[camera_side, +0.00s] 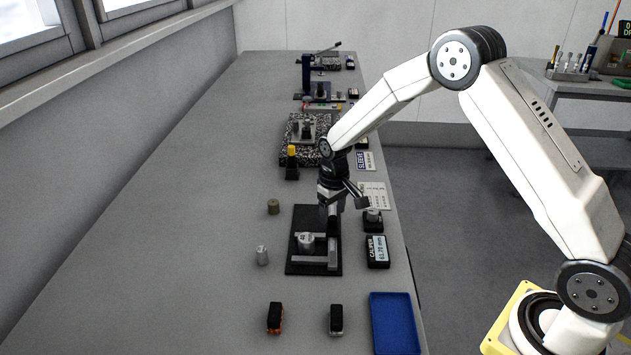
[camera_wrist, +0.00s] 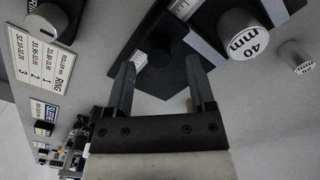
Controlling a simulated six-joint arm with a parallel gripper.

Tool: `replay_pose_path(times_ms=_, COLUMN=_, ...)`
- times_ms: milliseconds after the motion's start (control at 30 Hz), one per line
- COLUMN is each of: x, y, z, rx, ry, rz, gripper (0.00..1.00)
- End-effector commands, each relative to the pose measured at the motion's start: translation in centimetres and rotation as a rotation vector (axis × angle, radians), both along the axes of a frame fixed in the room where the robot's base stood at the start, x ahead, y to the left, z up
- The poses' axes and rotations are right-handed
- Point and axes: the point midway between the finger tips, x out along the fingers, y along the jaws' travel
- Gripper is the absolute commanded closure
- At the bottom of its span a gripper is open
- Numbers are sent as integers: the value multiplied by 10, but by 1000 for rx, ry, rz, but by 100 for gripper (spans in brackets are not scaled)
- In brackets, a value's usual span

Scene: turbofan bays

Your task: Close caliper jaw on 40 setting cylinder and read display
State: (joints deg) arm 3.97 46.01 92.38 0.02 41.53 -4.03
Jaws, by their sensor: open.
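The setting cylinder (camera_side: 305,242), a short silver cylinder, stands upright on the black caliper base (camera_side: 297,268) between pale bars. Its top reads "40 mm" in the wrist view (camera_wrist: 240,35). Pale caliper bars (camera_side: 318,261) lie along the front and right of the base. The caliper display (camera_side: 377,251) stands right of the base and appears to read 61.70 mm. My gripper (camera_side: 334,207) is over the back right of the base. In the wrist view my gripper (camera_wrist: 162,75) is open, with a dark part and pale bar beyond its fingers. Contact cannot be told.
A silver cylinder (camera_side: 262,256) and a brassy one (camera_side: 273,206) stand left of the base. A black box with a silver cylinder (camera_side: 373,216) stands close on the right. A blue tray (camera_side: 395,322) and two small dark blocks are in front. The bench's left side is clear.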

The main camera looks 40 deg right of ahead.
Motion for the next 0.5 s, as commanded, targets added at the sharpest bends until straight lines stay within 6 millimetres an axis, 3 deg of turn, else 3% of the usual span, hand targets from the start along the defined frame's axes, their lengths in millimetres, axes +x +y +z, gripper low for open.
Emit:
replay_pose_path(times_ms=200, x=0, y=0, z=-20, rx=0, ry=-1, rz=0, gripper=30)
replay_pose_path(times_ms=500, x=0, y=0, z=-24, rx=0, ry=-2, rz=0, gripper=30)
